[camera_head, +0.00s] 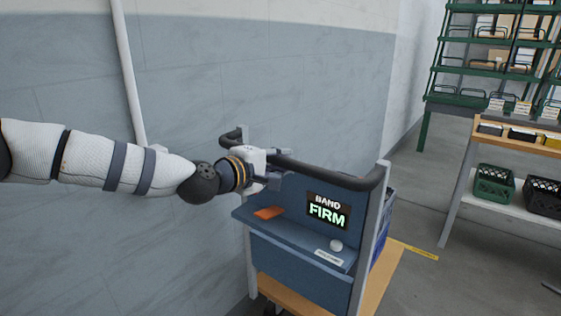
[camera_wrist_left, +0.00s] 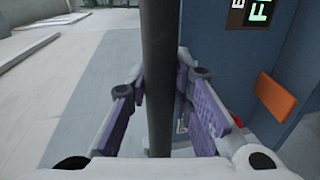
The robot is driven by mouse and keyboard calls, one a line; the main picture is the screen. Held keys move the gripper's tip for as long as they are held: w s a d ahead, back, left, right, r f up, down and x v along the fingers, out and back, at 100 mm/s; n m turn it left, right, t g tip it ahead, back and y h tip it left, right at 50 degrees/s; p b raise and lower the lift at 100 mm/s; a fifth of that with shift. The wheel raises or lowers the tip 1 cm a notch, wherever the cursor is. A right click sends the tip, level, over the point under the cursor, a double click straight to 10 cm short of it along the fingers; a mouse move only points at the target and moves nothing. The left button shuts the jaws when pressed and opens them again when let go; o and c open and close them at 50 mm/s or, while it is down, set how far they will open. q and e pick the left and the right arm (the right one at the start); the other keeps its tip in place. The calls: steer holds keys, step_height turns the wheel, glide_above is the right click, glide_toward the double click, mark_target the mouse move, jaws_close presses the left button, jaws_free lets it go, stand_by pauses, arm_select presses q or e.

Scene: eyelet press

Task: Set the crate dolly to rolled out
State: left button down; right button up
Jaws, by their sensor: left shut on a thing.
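The crate dolly has a blue panel (camera_head: 300,271), grey uprights and a tan wooden deck (camera_head: 397,272). A dark push bar (camera_head: 335,178) runs across its top and bends back at the left. My left gripper (camera_head: 272,178) is at the left part of this bar. In the left wrist view, the bar (camera_wrist_left: 158,45) runs between the purple finger pads of the left gripper (camera_wrist_left: 161,88), which is shut on it. The fingers partly hide the bar. My right gripper is not in view.
A grey-blue wall (camera_head: 290,90) stands behind. Green shelving (camera_head: 460,100) and a bench with crates (camera_head: 495,185) stand at right. Open floor lies between.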

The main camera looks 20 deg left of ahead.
arm_select(q)
steer(key=c, duration=1.4)
jaws_free()
steer(key=v, duration=1.2)
